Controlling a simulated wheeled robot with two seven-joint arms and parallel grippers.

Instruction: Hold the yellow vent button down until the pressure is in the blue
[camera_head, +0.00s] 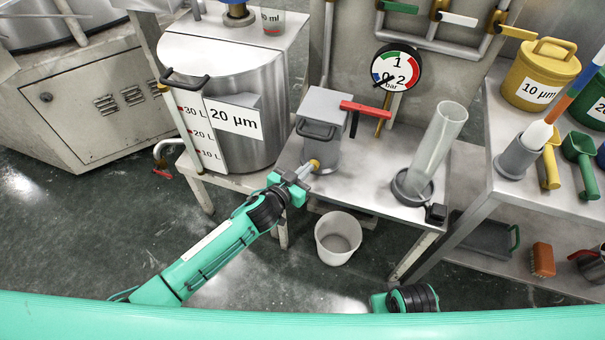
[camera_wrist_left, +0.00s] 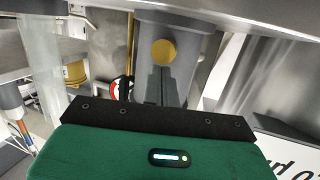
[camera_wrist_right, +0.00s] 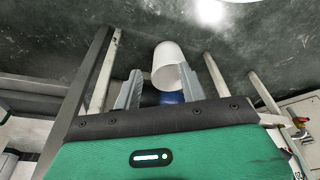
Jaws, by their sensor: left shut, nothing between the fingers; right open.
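The yellow vent button (camera_head: 314,164) is on the front of a grey metal housing (camera_head: 321,148) on the steel bench. It also shows in the left wrist view (camera_wrist_left: 164,52), round and facing me. My left gripper (camera_head: 303,172) is shut and empty, its fingertips right at the button. I cannot tell whether they touch it. The round pressure gauge (camera_head: 396,68) behind the bench has a coloured scale with a blue part; its needle is too small to read surely. My right gripper (camera_wrist_right: 172,88) is open and empty; its fingers are outside the head view.
A 20 µm tank (camera_head: 240,145) stands left of the housing. A red lever (camera_head: 361,109) is at its upper right. A white bucket (camera_head: 338,236) is on the floor below the bench.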

